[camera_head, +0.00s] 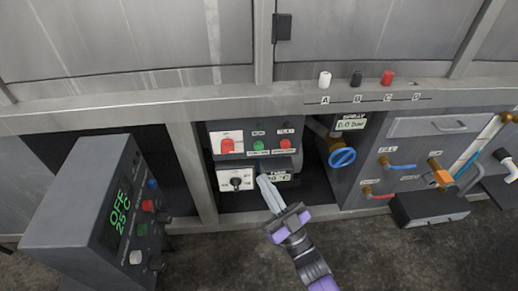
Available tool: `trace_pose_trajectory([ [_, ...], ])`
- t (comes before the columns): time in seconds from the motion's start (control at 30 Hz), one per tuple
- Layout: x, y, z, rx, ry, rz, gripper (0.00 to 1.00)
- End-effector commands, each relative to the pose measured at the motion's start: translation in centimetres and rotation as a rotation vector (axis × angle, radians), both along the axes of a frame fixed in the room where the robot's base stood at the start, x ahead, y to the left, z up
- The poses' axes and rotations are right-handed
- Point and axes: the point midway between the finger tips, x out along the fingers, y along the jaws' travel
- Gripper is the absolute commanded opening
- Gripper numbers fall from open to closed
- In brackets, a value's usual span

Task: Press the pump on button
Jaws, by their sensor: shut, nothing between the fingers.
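A dark pump panel (213,131) sits in the recess under the counter. It carries a green button (258,146) in the middle, a red button (285,144) to its right and a larger red switch (227,146) to its left. The small labels by the buttons are too blurred to read. My gripper (264,179) is shut and empty, its pale fingers pointing up at the panel. Its tips show just below the green button in the picture. I cannot tell whether they touch anything.
A white dial plate (236,183) is left of my fingertips. A blue valve wheel (342,158) is to the right. A dark control box (85,205) reading OFF and 25°C stands at left. Pipes and a grey tray (430,207) are at right. White, black and red caps (388,77) stand on the counter.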

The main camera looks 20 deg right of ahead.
Motion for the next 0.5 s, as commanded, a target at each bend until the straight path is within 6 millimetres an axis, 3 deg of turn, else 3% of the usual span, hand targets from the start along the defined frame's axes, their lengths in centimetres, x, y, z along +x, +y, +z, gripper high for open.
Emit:
trace_pose_trajectory([
  [0.5,6.1,-1.7,-0.2,0.001,-0.001,-0.002,0.00],
])
